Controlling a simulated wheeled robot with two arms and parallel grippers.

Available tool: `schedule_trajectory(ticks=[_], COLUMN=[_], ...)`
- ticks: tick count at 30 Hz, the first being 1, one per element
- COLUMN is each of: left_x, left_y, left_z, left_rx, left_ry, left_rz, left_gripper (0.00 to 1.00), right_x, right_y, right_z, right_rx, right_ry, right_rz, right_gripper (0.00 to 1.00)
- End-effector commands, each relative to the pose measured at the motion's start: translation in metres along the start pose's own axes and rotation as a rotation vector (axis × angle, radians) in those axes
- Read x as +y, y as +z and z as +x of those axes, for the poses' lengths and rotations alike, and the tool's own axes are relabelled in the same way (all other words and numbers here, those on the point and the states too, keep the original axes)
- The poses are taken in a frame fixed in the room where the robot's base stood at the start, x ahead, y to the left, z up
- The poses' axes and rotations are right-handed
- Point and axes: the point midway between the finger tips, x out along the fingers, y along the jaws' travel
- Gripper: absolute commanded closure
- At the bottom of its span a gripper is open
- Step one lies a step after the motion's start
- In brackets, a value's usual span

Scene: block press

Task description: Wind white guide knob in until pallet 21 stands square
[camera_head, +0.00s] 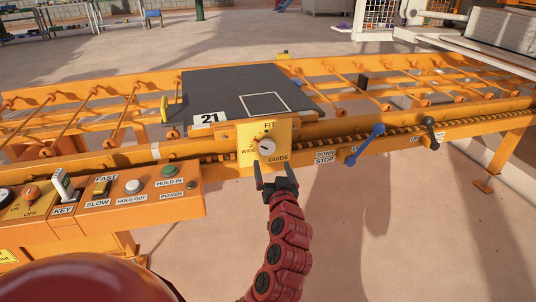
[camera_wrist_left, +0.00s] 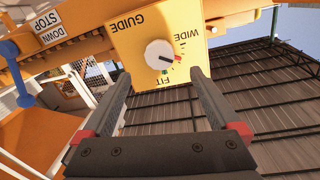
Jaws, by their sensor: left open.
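The white guide knob (camera_head: 267,146) sits on a yellow panel (camera_head: 246,158) marked WIDE, FIT and GUIDE. In the left wrist view the knob (camera_wrist_left: 159,54) shows a dark pointer line toward a red mark on the WIDE side; a green mark lies by FIT. My left gripper (camera_head: 274,172) is open just below and in front of the knob. In the wrist view its fingers (camera_wrist_left: 158,78) reach toward the panel, with the knob between and beyond their tips, not gripped.
The orange roller conveyor (camera_head: 445,81) runs across the view. A blue lever (camera_head: 366,144) and a black lever (camera_head: 431,130) stand right of the panel. A control box (camera_head: 120,218) with buttons and a key is at left. The floor right of my arm is clear.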

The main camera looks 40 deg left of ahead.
Motion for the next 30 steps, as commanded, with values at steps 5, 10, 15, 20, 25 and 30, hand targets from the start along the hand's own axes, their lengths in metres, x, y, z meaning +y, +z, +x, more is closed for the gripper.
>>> schedule_trajectory(ticks=[5, 10, 15, 20, 25, 30], left_x=[-0.001, 0.0, 0.0, 0.0, 0.0, 0.001], left_y=[0.002, 0.001, 0.001, 0.0, 0.0, 0.0], left_z=[0.042, 0.069, 0.082, 0.084, 0.084, 0.084], left_rx=[-0.001, 0.001, 0.0, 0.0, 0.0, 0.001], left_ry=[-0.004, -0.001, -0.001, 0.001, 0.001, 0.001], left_rz=[0.0, 0.0, 0.001, 0.001, 0.001, 0.001], left_gripper=[0.05, 0.05, 0.05, 0.05, 0.1, 0.41], right_x=[-0.001, -0.001, -0.001, -0.001, -0.001, -0.001], right_y=[0.0, -0.001, -0.001, -0.001, -0.001, -0.001], right_z=[-0.008, -0.012, -0.013, -0.013, -0.013, -0.013], right_rx=[0.007, 0.013, 0.016, 0.017, 0.017, 0.018], right_ry=[-0.009, -0.017, -0.021, -0.022, -0.022, -0.022], right_rz=[-0.003, -0.006, -0.007, -0.007, -0.007, -0.006], right_gripper=[0.5, 0.5, 0.5, 0.5, 0.5, 0.5])
